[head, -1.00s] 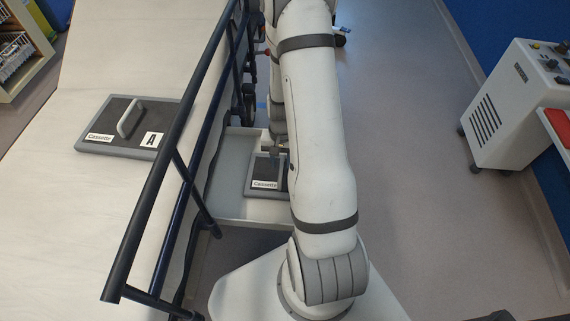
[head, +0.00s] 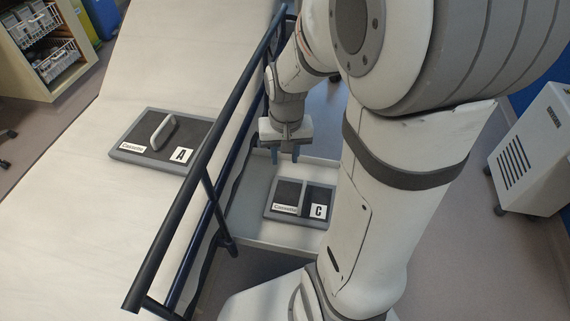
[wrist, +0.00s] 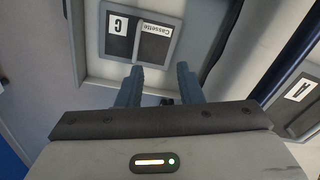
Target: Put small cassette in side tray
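The small cassette (head: 299,202), a dark panel with a grey frame, a "Cassette" label and a "C" label, lies flat in the side tray (head: 262,232) beside the stretcher rail. It also shows in the wrist view (wrist: 139,42), inside the pale tray. My gripper (head: 286,156) is above the back of the tray, apart from the cassette. In the wrist view its two blue fingers (wrist: 158,78) stand apart with nothing between them. A larger cassette marked "A" (head: 188,133), with a handle, lies on the stretcher.
The dark blue stretcher rail (head: 190,190) runs between the stretcher top (head: 75,190) and the tray. A shelf with baskets (head: 45,45) stands at the far left. A white cabinet (head: 535,150) stands at the right on open floor.

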